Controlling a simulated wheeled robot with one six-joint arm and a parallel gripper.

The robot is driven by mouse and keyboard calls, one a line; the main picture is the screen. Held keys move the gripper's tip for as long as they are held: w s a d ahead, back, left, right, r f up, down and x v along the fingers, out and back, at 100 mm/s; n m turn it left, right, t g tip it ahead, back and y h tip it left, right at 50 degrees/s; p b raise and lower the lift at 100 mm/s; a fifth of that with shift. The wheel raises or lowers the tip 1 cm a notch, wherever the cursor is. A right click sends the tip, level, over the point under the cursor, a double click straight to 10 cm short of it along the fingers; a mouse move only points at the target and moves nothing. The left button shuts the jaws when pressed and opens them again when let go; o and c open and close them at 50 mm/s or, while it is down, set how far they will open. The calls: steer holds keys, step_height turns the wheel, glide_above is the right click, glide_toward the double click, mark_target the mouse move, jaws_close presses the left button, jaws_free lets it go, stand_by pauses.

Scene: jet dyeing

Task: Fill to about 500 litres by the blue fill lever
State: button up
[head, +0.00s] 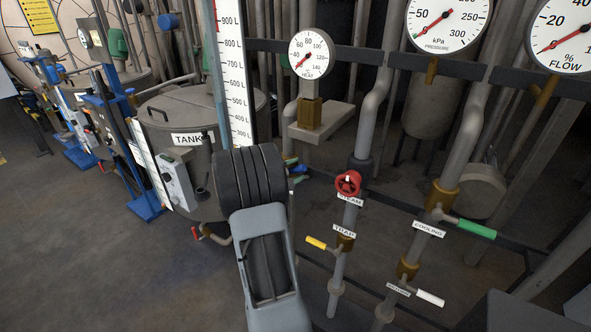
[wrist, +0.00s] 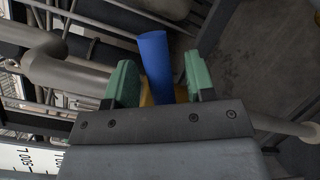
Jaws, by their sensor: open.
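The blue fill lever (wrist: 155,62) stands between the two green fingers of my gripper (wrist: 158,82) in the wrist view. The fingers are open, with a visible gap to the lever on the right; the left finger is closer to it. A yellow-brown part shows under the lever. In the head view my gripper (head: 296,170) is mostly hidden behind my dark wrist, and the lever is barely visible there. The white litre scale (head: 233,75) stands upright left of centre, marked from 300 L to 900 L. I cannot tell the liquid level.
The grey tank (head: 165,110) stands left. The red steam handwheel (head: 348,184), yellow trap lever (head: 316,242), green cooling lever (head: 477,229) and white lever (head: 430,298) sit on pipes to the right. The heat gauge (head: 310,54) is above. Floor is clear at lower left.

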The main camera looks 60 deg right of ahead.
steer(key=shift+s+d, duration=0.1)
steer(key=shift+d, duration=0.1)
steer(key=shift+c, duration=0.4)
jaws_close()
